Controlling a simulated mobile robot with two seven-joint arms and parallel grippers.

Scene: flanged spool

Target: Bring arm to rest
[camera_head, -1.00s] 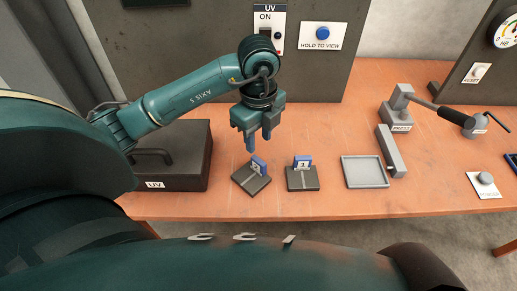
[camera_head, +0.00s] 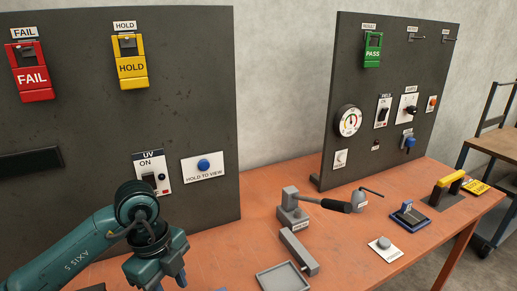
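My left arm comes in from the lower left of the head view, with its gripper (camera_head: 170,276) over the orange table (camera_head: 225,262). The gripper body points down, and its fingers reach the bottom edge of the picture, partly cut off. Two separate fingers show with a gap, and I see nothing held between them. My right arm and gripper are not in view.
Left of centre, a dark panel carries FAIL (camera_head: 32,77) and HOLD (camera_head: 132,70) tags and a UV switch (camera_head: 150,180). A grey tray (camera_head: 283,279), a press (camera_head: 293,212) and a blue-marked stand (camera_head: 408,213) stand on the table. A second panel (camera_head: 345,80) rises behind.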

